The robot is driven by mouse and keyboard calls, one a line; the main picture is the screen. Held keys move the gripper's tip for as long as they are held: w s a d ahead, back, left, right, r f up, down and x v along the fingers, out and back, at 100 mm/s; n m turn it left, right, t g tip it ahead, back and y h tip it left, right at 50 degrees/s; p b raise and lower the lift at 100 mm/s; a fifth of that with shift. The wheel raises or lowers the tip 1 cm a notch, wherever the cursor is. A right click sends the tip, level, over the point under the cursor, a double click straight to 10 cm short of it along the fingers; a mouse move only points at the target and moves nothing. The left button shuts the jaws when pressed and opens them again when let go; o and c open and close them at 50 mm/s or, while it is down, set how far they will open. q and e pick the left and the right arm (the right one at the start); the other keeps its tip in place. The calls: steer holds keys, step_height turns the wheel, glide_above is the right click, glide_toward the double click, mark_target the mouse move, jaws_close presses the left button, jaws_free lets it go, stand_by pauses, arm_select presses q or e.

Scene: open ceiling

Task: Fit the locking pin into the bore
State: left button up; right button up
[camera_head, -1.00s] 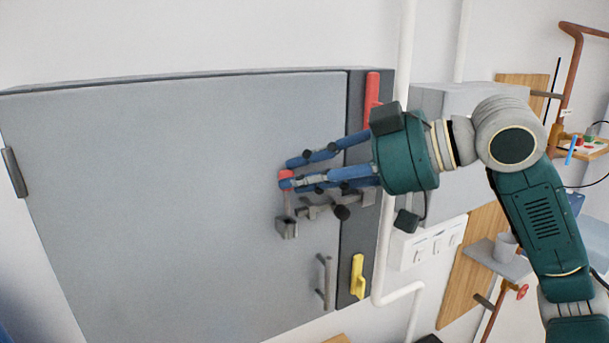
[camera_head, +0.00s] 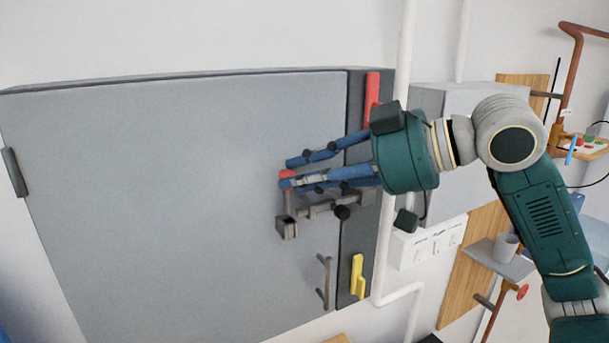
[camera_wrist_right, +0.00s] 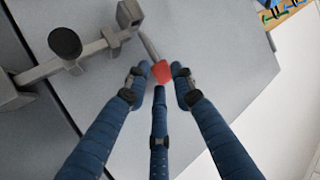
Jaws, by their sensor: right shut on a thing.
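The locking pin has a red head (camera_head: 287,177) and a thin grey shaft pointing down. My right gripper (camera_head: 287,182) is shut on the red head, in front of the grey cabinet door. In the right wrist view the red head (camera_wrist_right: 161,70) sits between the blue fingertips (camera_wrist_right: 162,76), and the shaft (camera_wrist_right: 149,45) points away from them. The small grey block (camera_head: 287,228), likely the one with the bore, is just below the shaft; it also shows in the right wrist view (camera_wrist_right: 129,13). I cannot tell whether the tip is in the bore. My left gripper is not in view.
A grey latch bar with a dark knob (camera_head: 342,212) runs right from the block, close under my fingers. A door handle (camera_head: 325,282), a yellow handle (camera_head: 357,275) and a red bar (camera_head: 372,100) are nearby. A white pipe (camera_head: 385,270) stands right of the cabinet.

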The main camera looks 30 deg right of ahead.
steer(key=shift+f+b, duration=1.55)
steer(key=shift+f, duration=0.1)
steer(key=shift+r, duration=0.1)
step_height(320, 180, up, 2)
steer(key=shift+r+p, duration=0.15)
steer(key=shift+p, duration=1)
steer(key=shift+f+b, duration=1.2)
stand_by(0.7)
steer(key=o, duration=1.1)
steer(key=shift+s, duration=0.1)
